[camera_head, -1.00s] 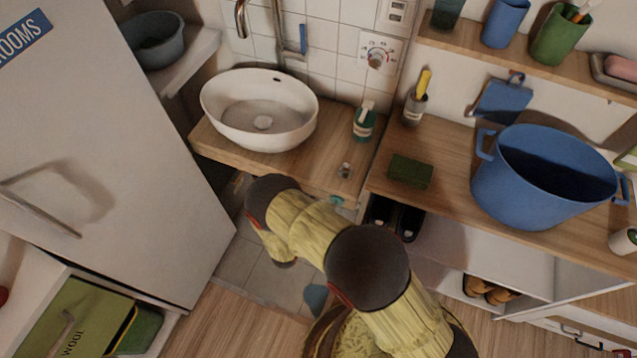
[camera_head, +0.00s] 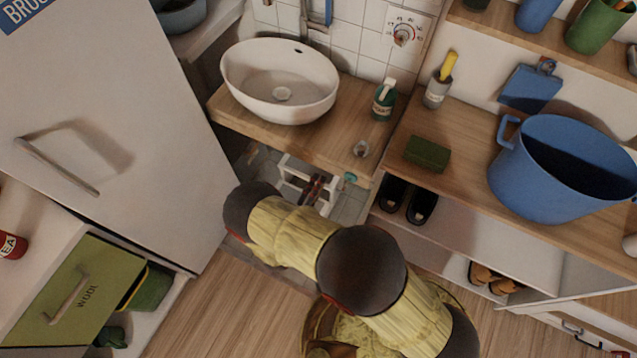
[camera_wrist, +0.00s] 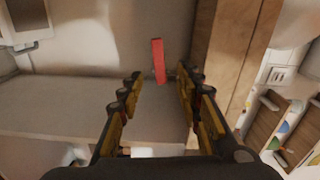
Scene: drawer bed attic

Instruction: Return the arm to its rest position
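My arm shows in yellow and dark segments at the bottom middle of the head view, in front of the sink counter. My gripper (camera_wrist: 160,95) shows in the wrist view with its two fingers spread apart. Nothing is held between them. A red block-like thing (camera_wrist: 158,60) shows beyond the fingertips, apart from them, near a grey surface (camera_wrist: 60,105). In the head view the gripper's fingers are hidden or cannot be made out.
The white basin (camera_head: 280,82) stands on a wooden counter (camera_head: 335,130). A blue pot (camera_head: 550,170) and a dark green sponge (camera_head: 427,153) are on the right counter. The wooden floor (camera_head: 215,315) has free room.

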